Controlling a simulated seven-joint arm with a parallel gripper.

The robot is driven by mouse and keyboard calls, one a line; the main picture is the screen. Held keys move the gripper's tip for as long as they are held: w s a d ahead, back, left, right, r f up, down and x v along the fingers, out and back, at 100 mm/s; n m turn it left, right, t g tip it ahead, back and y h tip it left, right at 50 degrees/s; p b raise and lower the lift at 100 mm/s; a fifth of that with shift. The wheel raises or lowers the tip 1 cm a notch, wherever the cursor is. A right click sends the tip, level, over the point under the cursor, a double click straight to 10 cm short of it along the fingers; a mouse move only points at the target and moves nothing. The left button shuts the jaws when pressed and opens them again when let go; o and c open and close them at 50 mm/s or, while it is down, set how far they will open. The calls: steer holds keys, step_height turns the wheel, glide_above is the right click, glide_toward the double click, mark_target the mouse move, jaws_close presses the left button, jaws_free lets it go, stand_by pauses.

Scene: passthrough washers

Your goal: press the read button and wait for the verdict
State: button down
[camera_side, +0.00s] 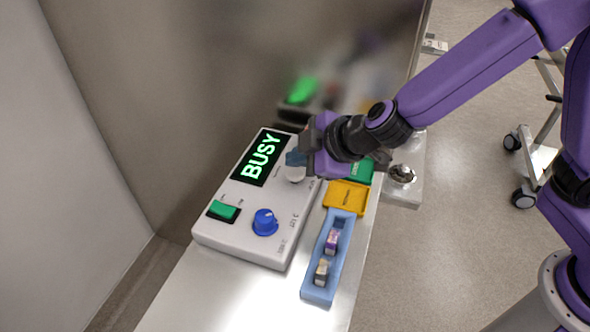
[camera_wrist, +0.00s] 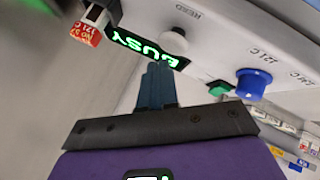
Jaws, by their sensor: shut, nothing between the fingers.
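The white reader box (camera_side: 225,237) stands on the metal bench, and its black display (camera_side: 262,157) shows BUSY in green letters. The pale round read button (camera_side: 295,174) is partly hidden by my gripper in the side view. In the wrist view the whole button (camera_wrist: 173,41) shows beside the display (camera_wrist: 150,48), near lettering that seems to say READ. My gripper (camera_side: 294,158) is shut and empty, its blue-grey fingertips (camera_wrist: 158,70) close to the button. I cannot tell whether they touch it.
The box also carries a green rocker switch (camera_side: 223,210) and a blue knob (camera_side: 265,222). Beside it lie a blue tray (camera_side: 312,292) with two small labelled items, a yellow tray (camera_side: 346,198) and a green tray (camera_side: 360,171). A red-and-yellow tag (camera_wrist: 87,33) shows in the wrist view.

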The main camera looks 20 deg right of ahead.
mark_target(299, 175)
steer(key=shift+r, duration=0.2)
steer(key=shift+r, duration=2.4)
steer(key=s+d+f+m+g+h, duration=0.1)
steer(key=s+d+f+g+h, duration=0.2)
steer(key=s+d, duration=2.2)
steer(key=d+g, duration=0.2)
steer(key=g, duration=0.3)
steer(key=shift+f+m+h, duration=0.35)
steer(key=shift+m+h, duration=0.05)
